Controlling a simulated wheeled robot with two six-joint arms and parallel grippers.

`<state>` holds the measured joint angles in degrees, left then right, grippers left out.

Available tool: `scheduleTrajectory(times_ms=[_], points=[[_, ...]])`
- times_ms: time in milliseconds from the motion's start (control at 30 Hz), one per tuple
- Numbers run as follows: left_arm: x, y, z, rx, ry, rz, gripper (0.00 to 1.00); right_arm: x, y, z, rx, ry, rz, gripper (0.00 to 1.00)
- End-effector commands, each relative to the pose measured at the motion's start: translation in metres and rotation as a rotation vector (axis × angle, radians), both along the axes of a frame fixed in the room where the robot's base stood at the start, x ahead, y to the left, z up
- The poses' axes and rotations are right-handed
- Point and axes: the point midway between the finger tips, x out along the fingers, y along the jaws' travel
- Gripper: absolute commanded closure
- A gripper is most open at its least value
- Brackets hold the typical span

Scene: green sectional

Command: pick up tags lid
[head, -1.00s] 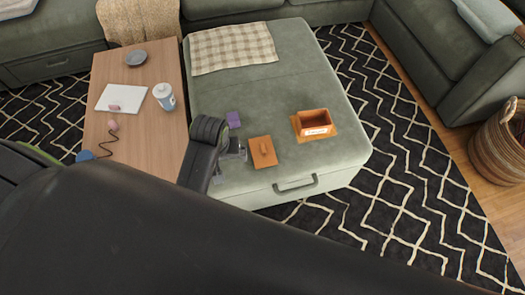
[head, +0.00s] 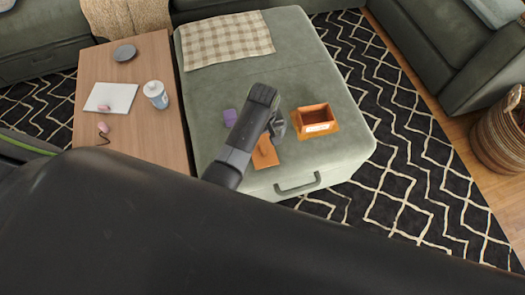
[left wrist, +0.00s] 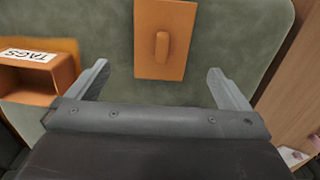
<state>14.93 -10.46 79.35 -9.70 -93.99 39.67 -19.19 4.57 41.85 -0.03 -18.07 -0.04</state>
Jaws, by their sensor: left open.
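My left gripper (head: 277,126) is open and empty above the ottoman. In the left wrist view its fingers (left wrist: 158,82) are spread, with the lid ahead between them and apart from them. My right gripper is not seen.
A small purple block (head: 230,117) lies on the ottoman left of the lid. A checked blanket (head: 228,38) covers the far end. A basket (head: 499,135) stands far right.

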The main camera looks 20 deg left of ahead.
Motion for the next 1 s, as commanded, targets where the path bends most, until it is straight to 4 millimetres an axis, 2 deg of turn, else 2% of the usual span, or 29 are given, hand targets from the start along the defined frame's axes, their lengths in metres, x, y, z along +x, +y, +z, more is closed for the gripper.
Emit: scheduleTrajectory(times_ms=[33,333,600,900,933,1000], points=[[0.0,0.0,-0.011,0.001,0.003,0.0,0.0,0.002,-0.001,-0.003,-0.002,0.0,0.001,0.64],[-0.002,0.0,-0.034,0.0,0.001,0.0,0.0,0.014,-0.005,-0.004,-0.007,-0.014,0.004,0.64],[-0.005,0.0,-0.072,0.001,0.001,-0.001,0.0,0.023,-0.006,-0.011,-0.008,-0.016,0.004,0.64],[-0.005,0.0,-0.076,-0.001,-0.001,0.0,0.0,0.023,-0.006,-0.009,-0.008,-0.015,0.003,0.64],[-0.005,0.0,-0.076,-0.001,-0.001,0.0,0.01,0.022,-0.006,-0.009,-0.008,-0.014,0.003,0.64],[-0.005,0.0,-0.076,-0.001,-0.001,0.0,0.1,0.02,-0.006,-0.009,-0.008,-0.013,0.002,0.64]])
